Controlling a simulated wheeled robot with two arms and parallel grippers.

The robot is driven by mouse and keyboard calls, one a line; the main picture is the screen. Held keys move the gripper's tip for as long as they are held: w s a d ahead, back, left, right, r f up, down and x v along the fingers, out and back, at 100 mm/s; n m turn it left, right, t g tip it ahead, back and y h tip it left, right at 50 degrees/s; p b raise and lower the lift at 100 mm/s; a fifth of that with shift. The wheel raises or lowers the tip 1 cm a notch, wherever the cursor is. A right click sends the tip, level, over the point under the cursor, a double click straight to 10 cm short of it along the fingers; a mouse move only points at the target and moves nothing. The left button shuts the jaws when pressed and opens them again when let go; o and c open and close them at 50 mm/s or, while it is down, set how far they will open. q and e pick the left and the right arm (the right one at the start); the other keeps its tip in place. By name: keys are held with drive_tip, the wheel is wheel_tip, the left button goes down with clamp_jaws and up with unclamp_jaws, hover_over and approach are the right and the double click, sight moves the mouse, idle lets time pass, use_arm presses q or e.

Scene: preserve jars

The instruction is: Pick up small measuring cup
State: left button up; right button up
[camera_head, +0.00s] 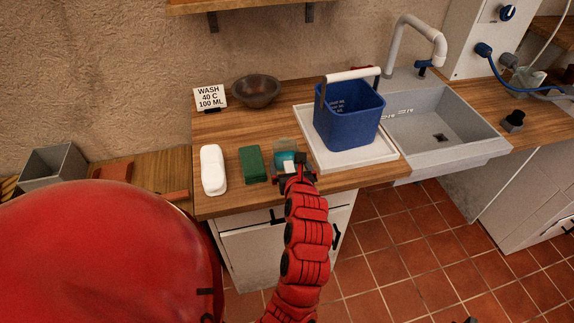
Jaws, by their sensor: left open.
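A small clear cup (284,146) with something teal in it stands near the front edge of the wooden counter, between a green block and a white tray. It looks like the small measuring cup. My left gripper (293,172) is open at the near side of the cup, its fingers spread left and right. The gripper partly hides the cup's lower part, and I cannot tell whether the fingers touch it.
A white oblong container (212,170) and the green block (251,164) stand left of the cup. A blue basket (348,116) sits on the white tray (384,157). A dark bowl (256,91) and a wash sign (209,97) are behind. The sink (470,145) is right.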

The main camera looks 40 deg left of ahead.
sight(289, 162)
use_arm(q)
drive_tip(key=shift+w+a+f, duration=0.1)
drive_tip(key=shift+w+a, duration=0.15)
drive_tip(key=shift+a, duration=0.1)
drive_tip(key=x, duration=0.2)
drive_tip(key=p+x, duration=0.1)
drive_tip(key=x, duration=0.2)
drive_tip(key=shift+d+f+p, duration=0.2)
drive_tip(key=shift+f+p, duration=0.05)
drive_tip(key=shift+p, duration=0.05)
drive_tip(key=c, duration=1.1)
wheel_tip(289, 162, up, 10)
drive_tip(key=shift+r+b, duration=0.1)
drive_tip(key=shift+b, duration=0.75)
drive_tip(key=o, duration=0.9)
drive_tip(key=c, duration=1)
